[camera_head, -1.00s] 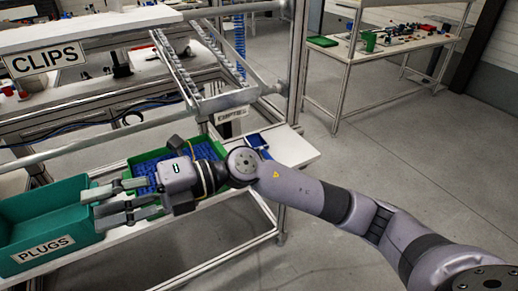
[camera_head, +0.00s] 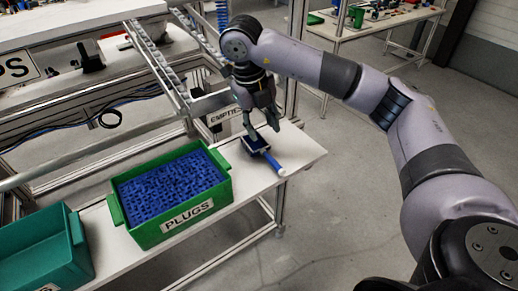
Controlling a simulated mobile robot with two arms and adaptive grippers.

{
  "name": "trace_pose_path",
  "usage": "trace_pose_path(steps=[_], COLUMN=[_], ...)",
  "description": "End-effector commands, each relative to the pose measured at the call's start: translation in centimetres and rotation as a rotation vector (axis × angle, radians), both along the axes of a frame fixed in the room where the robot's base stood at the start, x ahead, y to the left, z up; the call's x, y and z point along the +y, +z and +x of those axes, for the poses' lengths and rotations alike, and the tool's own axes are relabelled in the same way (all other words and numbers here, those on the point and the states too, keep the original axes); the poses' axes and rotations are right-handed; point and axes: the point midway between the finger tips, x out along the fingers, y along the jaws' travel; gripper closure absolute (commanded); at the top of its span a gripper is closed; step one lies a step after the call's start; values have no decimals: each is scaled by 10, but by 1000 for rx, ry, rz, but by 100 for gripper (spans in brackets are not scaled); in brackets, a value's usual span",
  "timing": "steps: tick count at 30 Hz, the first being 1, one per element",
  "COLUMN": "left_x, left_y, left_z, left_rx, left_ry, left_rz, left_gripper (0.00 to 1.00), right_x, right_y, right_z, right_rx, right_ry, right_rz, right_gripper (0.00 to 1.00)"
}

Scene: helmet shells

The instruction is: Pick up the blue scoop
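The blue scoop (camera_head: 266,155) lies on the white shelf, right of the green bin of plugs. Its handle points toward the shelf's front right edge and ends in a pale tip. My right gripper (camera_head: 262,127) points down just above the scoop's head, its fingers apart with nothing seen between them. Whether a fingertip touches the scoop I cannot tell. My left gripper is not in view.
The green bin (camera_head: 140,236) labelled PLUGS is full of blue plugs (camera_head: 170,188). A teal bin (camera_head: 45,262) stands at the lower left. The white shelf (camera_head: 300,150) is clear right of the scoop. Metal rails (camera_head: 155,55) and a frame post stand close to my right arm.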

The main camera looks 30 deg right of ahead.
Motion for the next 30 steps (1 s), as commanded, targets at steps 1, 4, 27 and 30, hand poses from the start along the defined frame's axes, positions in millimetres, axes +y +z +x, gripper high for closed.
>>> trace_pose_path(steps=[1, 4, 27, 30], left_x=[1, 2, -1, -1], left_y=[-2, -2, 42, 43], left_z=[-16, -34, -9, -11], left_rx=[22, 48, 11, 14], left_ry=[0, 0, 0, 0], left_rz=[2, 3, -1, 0], left_gripper=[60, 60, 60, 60], right_x=[-1, -5, -32, -33], right_y=[-13, -32, -124, -132], right_z=[-1, -1, 8, 8], right_rx=[6, 6, 2, 0], right_ry=[-1, 1, 2, 2], right_rz=[2, 3, 3, 3], right_gripper=[62, 62, 62, 62])
